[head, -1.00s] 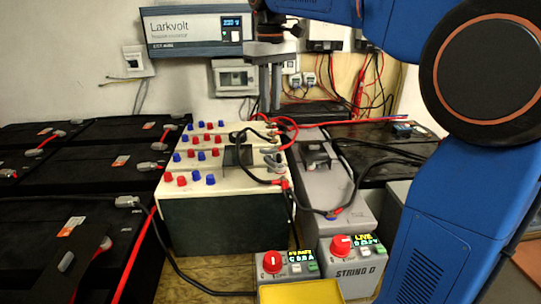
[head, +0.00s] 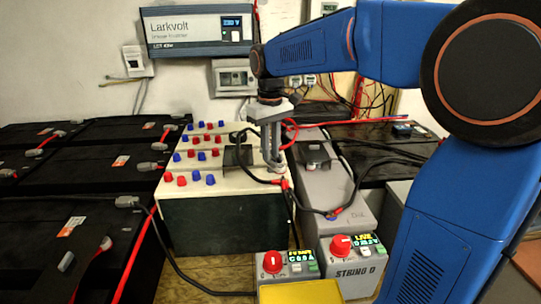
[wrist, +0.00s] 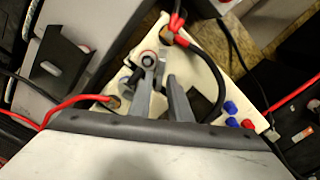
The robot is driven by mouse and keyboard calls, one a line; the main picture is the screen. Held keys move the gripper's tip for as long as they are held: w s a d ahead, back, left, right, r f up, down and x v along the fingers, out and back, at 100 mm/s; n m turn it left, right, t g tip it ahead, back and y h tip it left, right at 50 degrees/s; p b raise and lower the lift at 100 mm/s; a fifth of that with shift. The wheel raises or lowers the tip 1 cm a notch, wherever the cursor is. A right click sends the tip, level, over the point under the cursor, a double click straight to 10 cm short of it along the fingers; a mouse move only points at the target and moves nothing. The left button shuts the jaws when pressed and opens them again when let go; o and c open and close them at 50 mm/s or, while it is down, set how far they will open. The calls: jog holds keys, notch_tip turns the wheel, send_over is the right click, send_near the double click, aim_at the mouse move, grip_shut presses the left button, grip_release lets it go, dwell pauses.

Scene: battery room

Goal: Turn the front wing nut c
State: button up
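My gripper (head: 273,162) points down at the front right part of the cream-topped battery (head: 222,184). In the wrist view its two fingers (wrist: 160,88) are apart. A grey wing nut (wrist: 158,68) with a round post and a reddish ring shows at the fingertips, between or just beyond them; I cannot tell if either finger touches it. In the head view the fingers cover most of this nut. A black cable with a red-sleeved end (head: 283,184) meets the battery top just in front of it.
Red and blue caps (head: 196,179) stand in rows on the battery top. A black bracket (head: 238,157) is left of my gripper. A grey battery (head: 325,185) stands to the right, with cables looping over it. Two control boxes with red knobs (head: 341,246) stand in front.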

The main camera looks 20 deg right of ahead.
jog(key=shift+f, duration=0.95)
grip_shut()
jog(key=shift+n, duration=0.3)
jog(key=n, duration=0.5)
jog(key=shift+n, duration=2.9)
